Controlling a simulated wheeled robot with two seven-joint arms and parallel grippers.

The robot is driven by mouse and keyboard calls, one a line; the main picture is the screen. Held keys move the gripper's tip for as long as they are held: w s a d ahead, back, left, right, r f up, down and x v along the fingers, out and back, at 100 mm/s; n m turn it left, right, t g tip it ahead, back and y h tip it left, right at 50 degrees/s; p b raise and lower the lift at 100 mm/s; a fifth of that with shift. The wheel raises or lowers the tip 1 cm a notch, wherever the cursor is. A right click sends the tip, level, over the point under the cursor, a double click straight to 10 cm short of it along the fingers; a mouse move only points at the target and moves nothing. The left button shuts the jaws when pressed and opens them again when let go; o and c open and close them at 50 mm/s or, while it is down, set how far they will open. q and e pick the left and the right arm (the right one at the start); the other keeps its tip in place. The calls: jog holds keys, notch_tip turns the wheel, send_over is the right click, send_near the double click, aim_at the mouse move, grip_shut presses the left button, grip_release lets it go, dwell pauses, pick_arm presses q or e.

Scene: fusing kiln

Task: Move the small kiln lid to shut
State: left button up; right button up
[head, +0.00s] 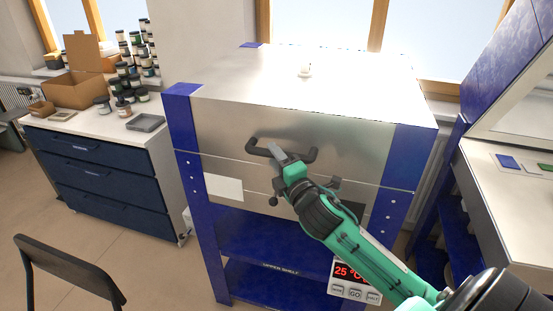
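The small kiln (241,188) is a steel box on a blue stand. Its lid (230,125) has a steel top and front with blue corners, and lies level on the body with only a thin seam showing. A dark bar handle (309,155) is on the lid's front. My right gripper (278,153) is at the handle, its grey fingers overlapping the bar. Whether they are closed around it cannot be made out. My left gripper is not in view.
A small knob (305,70) stands on the lid top. A controller (355,278) reads 25 °C below. A dark blue drawer cabinet (95,165) with jars and a cardboard box (78,88) stands left. A black chair (68,268) is front left; a pale worktop (515,185) is right.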

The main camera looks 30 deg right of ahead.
dwell(0.3)
jog(key=shift+s+f, duration=0.1)
jog(key=shift+s, duration=0.4)
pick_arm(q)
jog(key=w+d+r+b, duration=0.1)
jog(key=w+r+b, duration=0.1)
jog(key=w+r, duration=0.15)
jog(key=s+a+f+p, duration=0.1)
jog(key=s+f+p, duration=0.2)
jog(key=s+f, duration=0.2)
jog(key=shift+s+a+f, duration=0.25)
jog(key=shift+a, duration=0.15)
pick_arm(e)
jog(key=s+f, duration=0.1)
jog(key=s, duration=1.1)
jog(key=shift+s+a+f, duration=0.25)
jog(key=shift+a+f, duration=0.1)
jog(key=shift+a, duration=0.1)
